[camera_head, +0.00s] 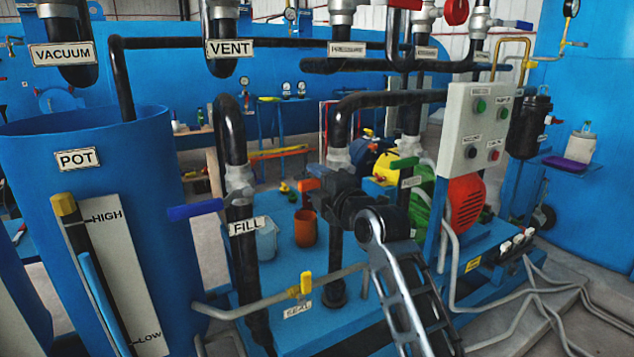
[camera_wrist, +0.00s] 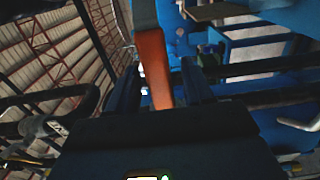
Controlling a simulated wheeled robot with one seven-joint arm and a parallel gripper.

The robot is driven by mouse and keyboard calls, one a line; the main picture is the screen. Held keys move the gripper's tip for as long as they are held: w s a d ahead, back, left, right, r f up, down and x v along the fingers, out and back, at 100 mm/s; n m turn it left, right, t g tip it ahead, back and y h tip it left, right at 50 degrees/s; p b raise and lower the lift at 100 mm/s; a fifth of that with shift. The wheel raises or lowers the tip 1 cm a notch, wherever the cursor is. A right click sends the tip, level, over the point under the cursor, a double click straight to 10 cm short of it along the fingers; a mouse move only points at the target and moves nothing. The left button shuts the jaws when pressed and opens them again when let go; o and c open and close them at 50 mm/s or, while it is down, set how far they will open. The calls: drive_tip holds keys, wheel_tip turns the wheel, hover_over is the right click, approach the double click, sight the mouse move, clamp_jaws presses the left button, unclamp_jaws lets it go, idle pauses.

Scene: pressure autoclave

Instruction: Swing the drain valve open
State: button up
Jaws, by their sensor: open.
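No readable label marks the drain valve in either view. An orange lever handle (camera_head: 308,183) shows at the tip of my gripper (camera_head: 326,187), in front of a black vertical pipe (camera_head: 339,240). In the wrist view an orange handle (camera_wrist: 152,62) stands between the two dark fingers of my gripper (camera_wrist: 161,88). The fingers are apart, with a gap visible beside the handle; I cannot tell whether either touches it. My gripper and arm hide the valve body and any label there.
The FILL pipe (camera_head: 239,262) with a blue lever (camera_head: 195,209) stands left of my gripper. A green lever (camera_head: 405,163) and the grey button panel (camera_head: 480,135) are at right. A yellow-handled valve (camera_head: 305,283) sits low in front. An orange cup (camera_head: 305,230) stands on the blue base.

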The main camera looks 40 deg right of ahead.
drive_tip(key=shift+c, duration=0.3)
clamp_jaws()
idle(0.3)
